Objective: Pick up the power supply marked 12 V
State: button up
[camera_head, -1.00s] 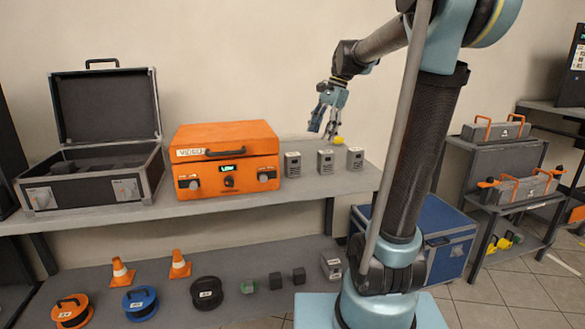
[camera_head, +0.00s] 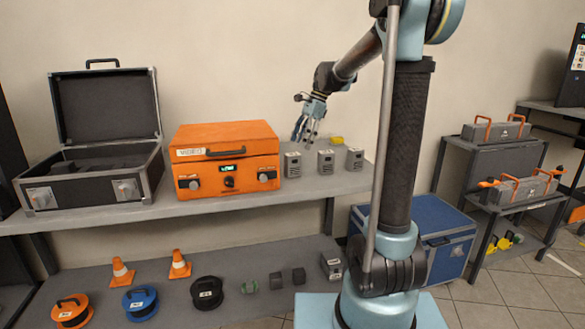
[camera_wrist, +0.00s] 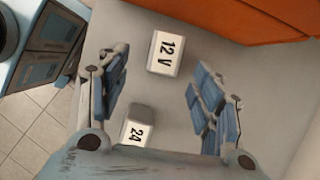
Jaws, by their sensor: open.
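The power supply marked 12 V (camera_wrist: 165,52) is a small grey block with a white label on top, on the grey shelf. In the head view it appears to be the leftmost of the three grey blocks (camera_head: 292,165), beside the orange case; its label is too small to read there. My gripper (camera_head: 303,138) is open and empty above and behind this block. In the wrist view the fingers of my gripper (camera_wrist: 157,88) spread to both sides, with the 12 V block ahead between their lines, untouched. A block marked 24 (camera_wrist: 137,128) sits nearer my palm.
The orange case (camera_head: 228,160) stands close left of the blocks. Another grey block (camera_head: 355,158) is at the right, and a yellow item (camera_head: 337,140) lies behind. An open black case (camera_head: 95,180) stands farther left. The lower shelf holds reels, cones and small blocks.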

aim_at(295, 154)
jog(key=x, duration=0.3)
jog(key=shift+a+f, duration=0.1)
jog(key=shift+f, duration=0.2)
jog(key=shift+w+x, duration=0.2)
jog(key=shift+x, duration=1.15)
jog(key=shift+w+x, duration=0.15)
jog(key=shift+x, duration=1.15)
jog(key=c, duration=1.4)
jog(key=shift+o, duration=0.2)
jog(key=shift+r, duration=0.1)
